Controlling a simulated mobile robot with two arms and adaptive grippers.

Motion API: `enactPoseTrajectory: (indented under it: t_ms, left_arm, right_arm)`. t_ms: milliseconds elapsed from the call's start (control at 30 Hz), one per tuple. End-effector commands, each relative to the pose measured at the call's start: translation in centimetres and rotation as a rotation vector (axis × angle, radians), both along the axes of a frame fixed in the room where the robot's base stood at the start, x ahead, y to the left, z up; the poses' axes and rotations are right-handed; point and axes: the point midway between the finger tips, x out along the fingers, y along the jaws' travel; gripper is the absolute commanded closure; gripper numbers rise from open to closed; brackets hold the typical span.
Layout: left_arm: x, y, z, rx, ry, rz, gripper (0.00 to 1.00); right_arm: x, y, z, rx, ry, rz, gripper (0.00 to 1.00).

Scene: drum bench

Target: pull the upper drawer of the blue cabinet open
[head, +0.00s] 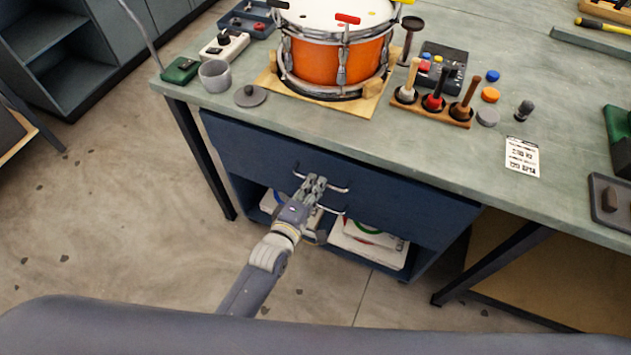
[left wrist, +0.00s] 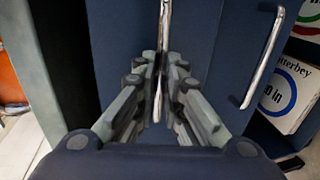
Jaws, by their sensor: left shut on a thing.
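The blue cabinet (head: 425,205) sits under the green bench top. Its upper drawer has a silver bar handle (head: 338,188), and a second, lower handle (head: 333,210) shows just below it. I see no clear gap around the upper drawer front. My left gripper (head: 315,183) is at the upper handle and covers its middle part. In the left wrist view its fingers (left wrist: 158,95) are closed around the upper handle (left wrist: 165,25), with the lower handle (left wrist: 263,60) free to the right. My right gripper is not in view.
White boxes (head: 368,243) sit in the open space under the drawers. An orange drum (head: 335,60) on a wooden board, a grey cup (head: 214,76) and a rack of mallets (head: 434,105) stand on the bench top (head: 380,135).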

Motion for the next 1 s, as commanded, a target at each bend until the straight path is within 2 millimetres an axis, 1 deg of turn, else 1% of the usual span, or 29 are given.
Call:
enactPoseTrajectory:
  t_ms: [33,167,267,500,800,1000]
  left_arm:
    - [-0.8,0.3,0.0,0.003,0.006,0.0,1.0]
    - [-3.2,1.1,0.1,0.005,0.009,0.0,1.0]
    - [-5.5,2.0,0.1,0.005,0.01,-0.001,1.0]
    - [-11.9,4.2,0.0,0.005,0.011,-0.002,1.0]
    - [-19.5,6.9,0.0,0.005,0.009,-0.002,1.0]
    - [-23.5,8.3,-0.1,0.004,0.006,-0.001,1.0]
  right_arm:
    - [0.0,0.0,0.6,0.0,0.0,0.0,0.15]
    - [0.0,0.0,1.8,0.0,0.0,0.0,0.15]
    - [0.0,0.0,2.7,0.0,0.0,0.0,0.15]
    - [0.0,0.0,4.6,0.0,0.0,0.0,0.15]
    - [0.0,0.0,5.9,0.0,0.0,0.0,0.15]
    - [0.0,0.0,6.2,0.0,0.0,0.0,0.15]
